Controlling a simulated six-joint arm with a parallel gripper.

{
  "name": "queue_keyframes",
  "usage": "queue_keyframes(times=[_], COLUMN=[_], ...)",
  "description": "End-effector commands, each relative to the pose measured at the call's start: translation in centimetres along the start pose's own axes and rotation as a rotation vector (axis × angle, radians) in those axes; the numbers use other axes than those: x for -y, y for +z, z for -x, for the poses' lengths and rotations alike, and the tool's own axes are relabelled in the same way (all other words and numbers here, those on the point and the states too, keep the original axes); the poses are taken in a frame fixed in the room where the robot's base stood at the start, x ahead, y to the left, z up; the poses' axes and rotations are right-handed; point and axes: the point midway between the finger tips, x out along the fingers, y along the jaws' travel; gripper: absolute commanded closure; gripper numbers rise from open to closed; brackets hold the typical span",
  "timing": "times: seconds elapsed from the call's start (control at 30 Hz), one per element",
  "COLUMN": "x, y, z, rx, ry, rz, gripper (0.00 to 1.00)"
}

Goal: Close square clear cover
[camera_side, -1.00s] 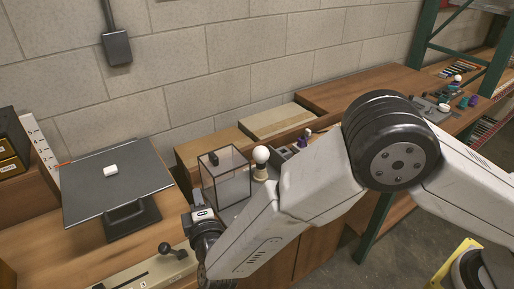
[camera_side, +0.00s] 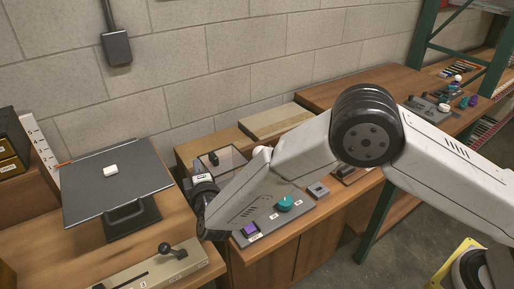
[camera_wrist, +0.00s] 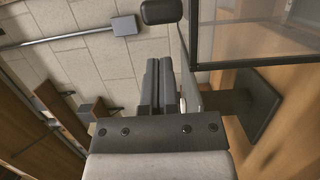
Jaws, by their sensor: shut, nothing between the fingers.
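The square clear cover (camera_side: 232,156) has thin dark edges and a small black handle (camera_side: 213,158). In the side view it stands at the back of a grey control panel (camera_side: 268,218), and my arm hides its lower part. My gripper (camera_side: 203,179) is at the cover's left side, level with its upper part; whether it touches is not clear. In the wrist view my gripper (camera_wrist: 160,85) is shut and empty. A dark-edged see-through panel (camera_wrist: 255,30), seemingly the cover, lies to its upper right, and a black knob (camera_wrist: 162,12) is beyond the fingertips.
The panel carries a purple button (camera_side: 250,229) and a teal knob (camera_side: 286,203). A lever box (camera_side: 160,265) is at front left. A wooden box (camera_side: 274,121) stands behind.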

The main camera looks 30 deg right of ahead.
Motion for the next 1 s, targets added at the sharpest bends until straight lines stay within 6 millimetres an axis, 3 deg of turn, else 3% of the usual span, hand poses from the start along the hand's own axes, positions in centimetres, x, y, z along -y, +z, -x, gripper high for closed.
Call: queue_keyframes(times=[0.3, 0.77, 1.0], x=[0.0, 0.0, -0.1], y=[2.1, 2.4, 5.0], z=[-0.5, -0.6, -1.3], rx=[0.001, 0.001, 0.005], ry=[0.000, 0.000, 0.001], rz=[0.000, 0.000, 0.001], gripper=[1.00, 1.00, 1.00])
